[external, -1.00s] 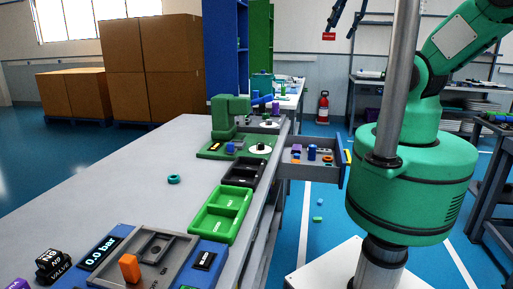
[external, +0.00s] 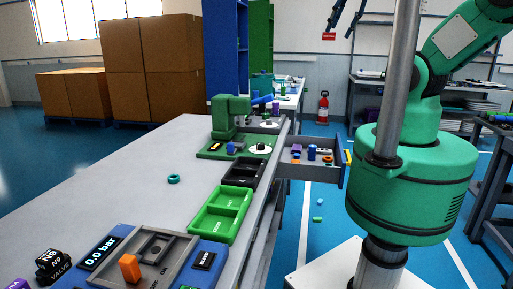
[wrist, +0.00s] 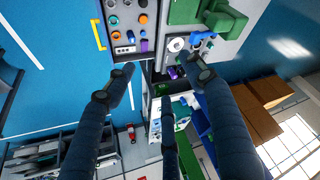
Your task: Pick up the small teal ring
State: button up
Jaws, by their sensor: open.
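The small teal ring (external: 174,179) lies flat on the grey workbench (external: 130,190), left of the black and green trays. My gripper (external: 347,14) is at the top edge of the external view, high up and well to the right of the ring, only partly in frame. In the wrist view its dark fingers (wrist: 160,80) are spread apart with nothing between them. I cannot make out the bench ring in the wrist view.
An open drawer (external: 331,172) with small parts juts from the bench. A green press (external: 229,122), a black tray (external: 243,181), a green tray (external: 219,215) and a valve panel (external: 160,255) stand on it. The bench around the ring is clear.

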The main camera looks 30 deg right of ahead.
jog(key=w+a+f+g+y, duration=0.1)
jog(key=w+a+f, duration=0.1)
jog(key=w+a, duration=0.75)
jog(key=w+a+f+g, duration=0.2)
jog(key=w+a+f, duration=0.1)
jog(key=w+a, duration=0.65)
jog(key=m+g+h, duration=0.1)
jog(key=m+g, duration=0.1)
jog(key=g, duration=0.1)
send_over(174, 176)
notch_tip(174, 176, down, 29)
jog(key=shift+b, duration=0.4)
jog(key=shift+d, duration=0.1)
jog(key=shift+f+b, duration=0.65)
jog(key=shift+f, duration=3.55)
